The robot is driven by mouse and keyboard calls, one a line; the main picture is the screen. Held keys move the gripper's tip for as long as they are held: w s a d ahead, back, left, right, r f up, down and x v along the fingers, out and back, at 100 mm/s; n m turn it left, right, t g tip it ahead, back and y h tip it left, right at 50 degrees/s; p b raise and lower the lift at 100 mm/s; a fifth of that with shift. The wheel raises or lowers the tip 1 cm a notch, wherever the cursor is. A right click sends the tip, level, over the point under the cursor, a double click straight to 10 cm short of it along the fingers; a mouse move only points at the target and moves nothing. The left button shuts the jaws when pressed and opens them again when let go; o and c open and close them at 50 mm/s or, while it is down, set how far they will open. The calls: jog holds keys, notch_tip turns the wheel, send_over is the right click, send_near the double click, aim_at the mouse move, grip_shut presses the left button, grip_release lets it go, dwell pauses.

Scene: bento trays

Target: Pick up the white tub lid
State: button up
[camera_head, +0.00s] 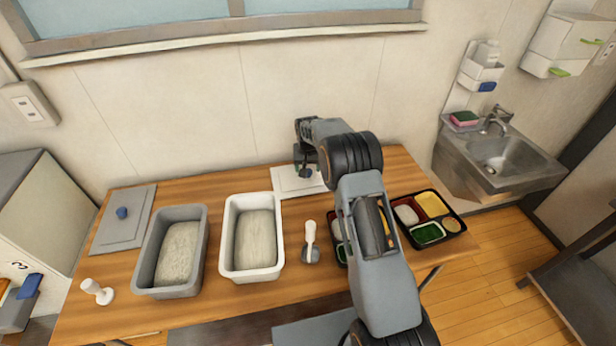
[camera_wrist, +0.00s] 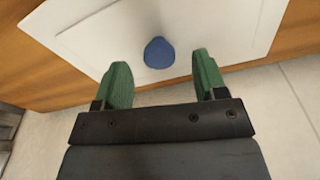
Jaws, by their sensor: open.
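The white tub lid (camera_head: 286,184) lies flat on the wooden table near the wall, behind and right of the white tub. In the wrist view the lid (camera_wrist: 105,37) fills much of the top, with a blue knob (camera_wrist: 158,53) on it. My gripper (camera_head: 305,172) is over the lid and hides part of it in the head view. In the wrist view my gripper's green fingers (camera_wrist: 162,70) are open, one on each side of the knob as seen. Nothing is between them except the view of the knob. I cannot tell the height above it.
A white tub (camera_head: 231,265) and a grey tub (camera_head: 150,285) hold rice-like food. A grey lid (camera_head: 105,236) lies at the left. A scoop (camera_head: 310,240), a white-handled tool (camera_head: 97,291) and bento trays (camera_head: 457,211) stand on the table (camera_head: 300,280). The wall is close behind.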

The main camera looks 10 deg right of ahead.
jog(key=shift+w+d+f+p, duration=0.1)
jog(key=shift+f+p, duration=0.05)
jog(key=shift+f, duration=0.65)
jog(key=shift+w+f+p, duration=0.1)
jog(key=shift+f+p, duration=0.05)
jog(key=shift+f, duration=0.65)
jog(key=shift+c, duration=0.3)
jog(key=c, duration=1)
jog(key=shift+o, duration=0.2)
